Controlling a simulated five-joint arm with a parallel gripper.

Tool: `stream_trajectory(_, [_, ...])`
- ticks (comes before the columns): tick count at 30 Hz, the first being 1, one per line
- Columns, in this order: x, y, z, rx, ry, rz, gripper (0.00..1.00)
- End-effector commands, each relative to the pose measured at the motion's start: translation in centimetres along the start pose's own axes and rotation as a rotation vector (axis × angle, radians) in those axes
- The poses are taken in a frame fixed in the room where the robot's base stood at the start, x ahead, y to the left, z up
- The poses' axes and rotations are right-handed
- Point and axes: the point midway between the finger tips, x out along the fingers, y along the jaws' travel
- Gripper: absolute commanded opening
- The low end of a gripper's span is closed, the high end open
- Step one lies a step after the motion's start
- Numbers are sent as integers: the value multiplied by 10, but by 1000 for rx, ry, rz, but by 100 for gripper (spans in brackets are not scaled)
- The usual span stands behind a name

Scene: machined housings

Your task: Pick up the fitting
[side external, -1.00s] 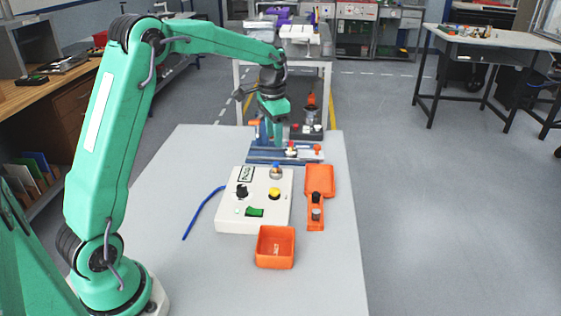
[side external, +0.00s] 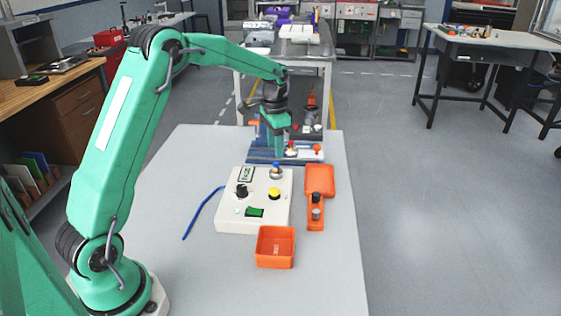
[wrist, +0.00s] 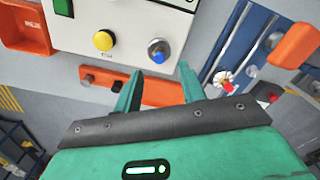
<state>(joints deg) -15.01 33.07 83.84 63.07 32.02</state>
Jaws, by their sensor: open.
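A small metal piece with a blue top (side external: 276,171) stands at the far edge of the white control box; it also shows in the wrist view (wrist: 158,50). It may be the fitting, but I cannot tell for certain. My gripper (side external: 276,158) is pointing down over the blue rail fixture (side external: 257,154), just beyond the box. In the wrist view my gripper (wrist: 160,70) has its two green fingers apart with nothing held between them. The blue-topped piece appears just past the fingertips. A red-and-white piece (wrist: 225,80) sits on the rails to the right.
The white control box (side external: 228,205) has a black knob, yellow button and green switch. An orange open tray (side external: 275,263) and an orange plate with a strip (side external: 319,180) lie nearby. A blue cable (side external: 203,210) lies left of the box. The table's near-left area is clear.

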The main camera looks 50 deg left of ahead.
Motion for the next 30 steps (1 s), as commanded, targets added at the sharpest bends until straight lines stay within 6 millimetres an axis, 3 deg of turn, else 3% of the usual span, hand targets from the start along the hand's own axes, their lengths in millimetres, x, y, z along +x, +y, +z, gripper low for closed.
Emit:
stream_trajectory(16, [48,2,-1,0,-1,1,40])
stream_trajectory(30, [52,2,-1,0,0,0,40])
